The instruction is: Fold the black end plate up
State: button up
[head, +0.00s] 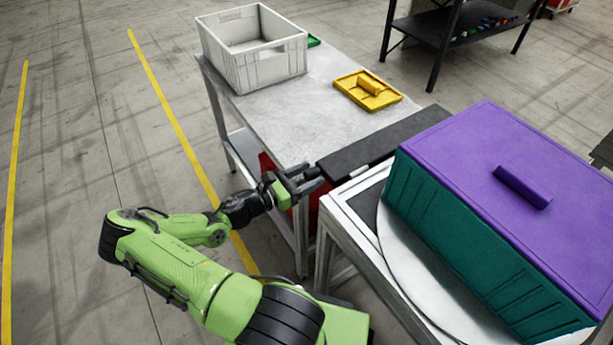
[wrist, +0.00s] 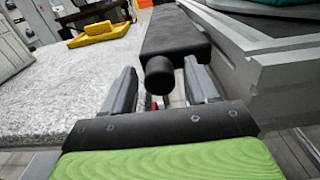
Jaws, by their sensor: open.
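The black end plate (head: 385,143) lies flat, folded out from the edge of the stand with the turntable. In the wrist view the plate (wrist: 175,32) stretches away ahead, with a round black knob (wrist: 159,75) at its near end. My gripper (head: 308,178) is at the plate's near left end. In the wrist view my gripper (wrist: 162,78) is open, with one finger on each side of the knob. I cannot tell whether either finger touches it.
A teal crate (head: 470,240) with a purple lid (head: 530,170) stands on the round turntable (head: 400,250). The grey table (head: 300,115) beside the plate bears a white crate (head: 265,70) and a yellow lid (head: 350,92). Open floor lies to the left.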

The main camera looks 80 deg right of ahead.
jog(key=shift+c, duration=0.4)
grip_shut()
